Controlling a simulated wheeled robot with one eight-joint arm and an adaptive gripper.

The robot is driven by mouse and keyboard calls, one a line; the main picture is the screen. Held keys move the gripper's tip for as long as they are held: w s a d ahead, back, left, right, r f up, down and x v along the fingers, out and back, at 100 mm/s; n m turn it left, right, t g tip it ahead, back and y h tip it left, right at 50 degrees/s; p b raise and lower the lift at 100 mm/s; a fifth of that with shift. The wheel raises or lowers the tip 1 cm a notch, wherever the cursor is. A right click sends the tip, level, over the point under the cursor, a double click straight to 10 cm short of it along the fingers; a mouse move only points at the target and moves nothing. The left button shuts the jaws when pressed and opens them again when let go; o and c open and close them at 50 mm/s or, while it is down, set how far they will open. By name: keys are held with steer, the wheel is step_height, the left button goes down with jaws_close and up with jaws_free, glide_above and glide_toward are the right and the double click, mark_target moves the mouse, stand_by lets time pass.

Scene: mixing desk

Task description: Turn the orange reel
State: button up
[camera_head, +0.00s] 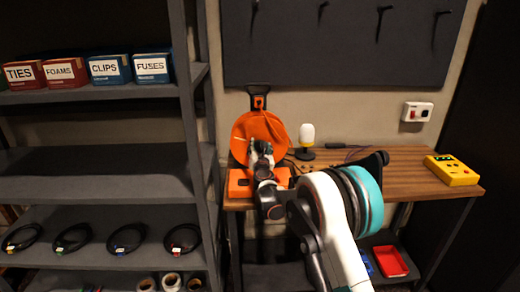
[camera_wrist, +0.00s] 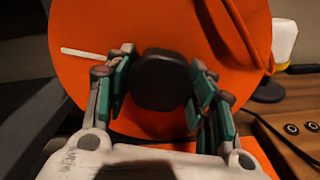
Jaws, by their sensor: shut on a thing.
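The orange reel (camera_head: 246,130) is a large round disc standing upright at the left end of the wooden desk, above an orange base (camera_head: 240,184). In the wrist view the reel (camera_wrist: 95,28) fills most of the picture, with a black hub knob (camera_wrist: 161,72) at its middle and a short white mark (camera_wrist: 82,53) left of the knob. My gripper (camera_head: 261,150) is in front of the reel. In the wrist view my gripper (camera_wrist: 163,88) is shut on the black knob, one teal-padded finger on each side. The arm hides part of the base.
On the wooden desk (camera_head: 408,178), a white-topped lamp-like object (camera_head: 306,136) stands just right of the reel. A yellow box (camera_head: 451,170) sits at the right end. A dark shelf (camera_head: 95,174) stands at the left. A red tray (camera_head: 390,262) lies below the desk.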

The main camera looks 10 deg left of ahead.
steer(key=shift+w+r, duration=0.1)
steer(key=shift+r, duration=0.05)
stand_by(0.3)
steer(key=o, duration=1.5)
steer(key=shift+w, duration=0.15)
steer(key=shift+f, duration=0.2)
steer(key=v, duration=1.2)
